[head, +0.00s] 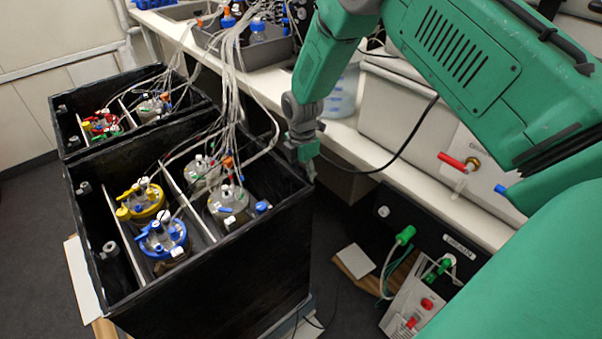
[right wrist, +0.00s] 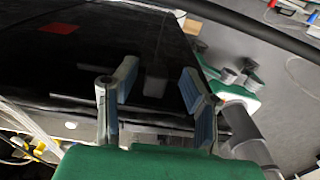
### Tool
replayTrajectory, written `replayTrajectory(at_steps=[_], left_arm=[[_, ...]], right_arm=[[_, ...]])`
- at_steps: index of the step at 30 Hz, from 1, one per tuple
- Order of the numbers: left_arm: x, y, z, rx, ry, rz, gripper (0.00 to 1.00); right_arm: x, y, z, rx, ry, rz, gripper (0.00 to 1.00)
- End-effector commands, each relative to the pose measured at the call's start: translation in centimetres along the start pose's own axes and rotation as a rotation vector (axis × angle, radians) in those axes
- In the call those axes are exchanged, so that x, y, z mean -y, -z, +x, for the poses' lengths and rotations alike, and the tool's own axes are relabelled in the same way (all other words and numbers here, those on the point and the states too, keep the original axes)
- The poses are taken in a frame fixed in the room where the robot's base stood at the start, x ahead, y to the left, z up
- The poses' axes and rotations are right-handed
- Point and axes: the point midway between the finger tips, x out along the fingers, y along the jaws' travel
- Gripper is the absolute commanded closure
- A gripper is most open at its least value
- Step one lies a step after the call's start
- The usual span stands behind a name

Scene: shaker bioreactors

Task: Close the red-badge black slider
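In the right wrist view a dark, glossy black panel (right wrist: 110,60) fills much of the picture, with a red square badge (right wrist: 58,28) at its upper left. In the head view the near black box (head: 215,275) has open-topped compartments holding bioreactor vessels; no red badge shows on its visible sides. My right gripper (head: 307,168) is at the box's right corner, beside its top edge. In the right wrist view the right gripper (right wrist: 158,88) has its two blue-padded fingers apart, over the black panel. Contact cannot be told. My left gripper is not in view.
Tubes (head: 232,75) run from the vessels to the bench (head: 360,150). A second black box (head: 75,135) stands behind the near one. A black unit with green connectors (head: 405,236) lies at lower right. Dark floor shows between it and the near box.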

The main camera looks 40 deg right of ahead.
Motion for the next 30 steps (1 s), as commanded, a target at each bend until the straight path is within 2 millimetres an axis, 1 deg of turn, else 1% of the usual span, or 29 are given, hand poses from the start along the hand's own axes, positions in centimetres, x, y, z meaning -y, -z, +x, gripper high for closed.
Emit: replayTrajectory(at_steps=[4,7,15,18,21,25,30], left_arm=[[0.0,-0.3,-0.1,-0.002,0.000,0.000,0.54],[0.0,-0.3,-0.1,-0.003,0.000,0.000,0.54],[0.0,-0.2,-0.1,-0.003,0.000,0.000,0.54],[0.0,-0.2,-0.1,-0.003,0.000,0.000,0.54],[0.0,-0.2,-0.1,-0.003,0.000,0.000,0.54],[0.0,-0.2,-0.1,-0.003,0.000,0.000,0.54],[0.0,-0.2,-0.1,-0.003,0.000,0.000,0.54]], right_arm=[[-0.1,-0.1,-0.5,0.000,-0.003,0.001,0.62],[-0.1,-0.1,-1.8,0.000,-0.004,0.001,0.62],[-0.2,-0.1,-7.5,-0.001,-0.004,0.001,0.62],[-0.1,-0.1,-9.3,-0.001,-0.002,0.001,0.62],[-0.2,0.0,-10.6,-0.001,0.000,0.000,0.62],[-0.2,0.0,-11.6,-0.001,0.001,-0.001,0.62],[-0.1,0.0,-11.8,-0.001,0.002,-0.001,0.62]])
